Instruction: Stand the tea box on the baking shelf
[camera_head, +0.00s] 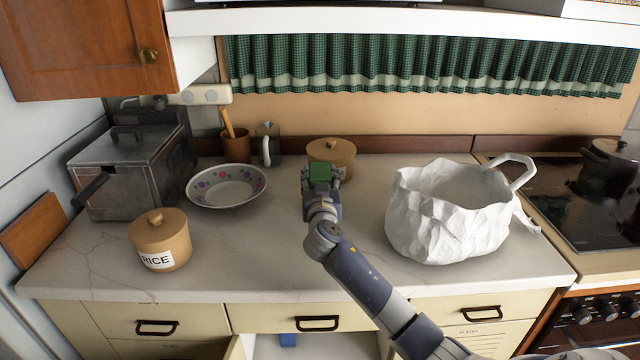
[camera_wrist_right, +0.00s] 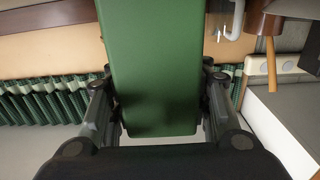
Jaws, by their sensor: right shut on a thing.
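My right gripper (camera_head: 321,192) is shut on the green tea box (camera_head: 320,175) and holds it over the middle of the counter, in front of a tan lidded canister. In the right wrist view the box (camera_wrist_right: 153,70) fills the space between the two fingers (camera_wrist_right: 160,105), its plain green face towards the camera. A white shelf (camera_head: 400,24) runs above the green curtain along the top of the head view. I cannot read a label that marks it as the baking shelf. My left gripper is not in view.
The marble counter (camera_head: 270,260) has clear room at its front middle. A crumpled white bag (camera_head: 445,215) stands right, a patterned bowl (camera_head: 227,186) and RICE canister (camera_head: 160,240) left. The tan canister (camera_head: 332,152) stands close behind the gripper.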

